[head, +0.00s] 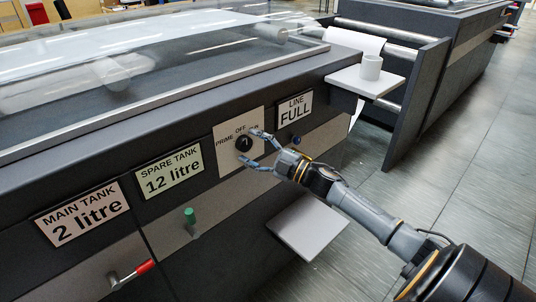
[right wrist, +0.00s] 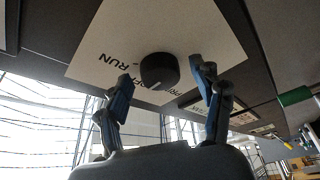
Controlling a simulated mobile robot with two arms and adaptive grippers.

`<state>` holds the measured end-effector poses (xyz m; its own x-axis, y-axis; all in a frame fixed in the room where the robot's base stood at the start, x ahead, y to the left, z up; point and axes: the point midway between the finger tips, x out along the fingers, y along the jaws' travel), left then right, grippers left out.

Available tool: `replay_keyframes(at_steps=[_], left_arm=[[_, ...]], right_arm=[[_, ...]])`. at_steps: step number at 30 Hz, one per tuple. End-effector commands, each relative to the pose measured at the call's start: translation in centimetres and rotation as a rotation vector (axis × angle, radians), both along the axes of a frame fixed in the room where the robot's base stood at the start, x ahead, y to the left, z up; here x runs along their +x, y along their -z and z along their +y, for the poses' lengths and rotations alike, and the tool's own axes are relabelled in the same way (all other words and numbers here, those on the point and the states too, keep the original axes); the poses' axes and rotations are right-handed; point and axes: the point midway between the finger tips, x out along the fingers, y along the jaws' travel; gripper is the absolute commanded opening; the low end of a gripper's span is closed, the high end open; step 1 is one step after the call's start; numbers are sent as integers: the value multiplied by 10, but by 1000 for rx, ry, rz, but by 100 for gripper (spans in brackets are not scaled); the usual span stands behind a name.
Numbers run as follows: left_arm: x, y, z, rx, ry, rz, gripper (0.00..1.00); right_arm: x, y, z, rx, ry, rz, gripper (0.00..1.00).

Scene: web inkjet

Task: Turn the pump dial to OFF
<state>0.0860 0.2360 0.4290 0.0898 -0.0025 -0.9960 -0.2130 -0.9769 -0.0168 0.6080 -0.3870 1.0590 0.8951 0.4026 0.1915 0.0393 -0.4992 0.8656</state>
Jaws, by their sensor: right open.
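The pump dial (head: 243,144) is a round black knob on a white plate (head: 228,160) on the machine's sloping front. The plate's labels read PRIME, OFF and, partly covered, RUN. I cannot tell surely which label the dial points to. My right gripper (head: 249,147) is open in front of the plate, one finger above the dial and one below. In the right wrist view, the dial (right wrist: 158,70) shows between the two open fingertips (right wrist: 161,79), with gaps on both sides. My left gripper is not in view.
Signs for the spare tank (head: 170,174), main tank (head: 83,213) and line (head: 295,109) flank the plate. A green-handled valve (head: 190,216) and red-handled valve (head: 132,272) stick out below. A white cup (head: 371,67) stands on a side shelf (head: 352,82). A lower shelf (head: 308,228) juts out.

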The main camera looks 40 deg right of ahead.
Motion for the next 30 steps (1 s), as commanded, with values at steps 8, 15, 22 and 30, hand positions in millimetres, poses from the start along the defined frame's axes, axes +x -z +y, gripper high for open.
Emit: replay_keyframes(at_steps=[8, 15, 22, 30], left_arm=[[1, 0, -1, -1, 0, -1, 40], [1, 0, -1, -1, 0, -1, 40], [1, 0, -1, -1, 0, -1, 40], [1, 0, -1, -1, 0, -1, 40]], right_arm=[[-43, 12, -19, -1, 1, 6, 67], [-80, 18, -36, -1, 1, 4, 67], [-99, 21, -45, 0, 1, 0, 67], [-101, 21, -46, -1, 0, 0, 67]])
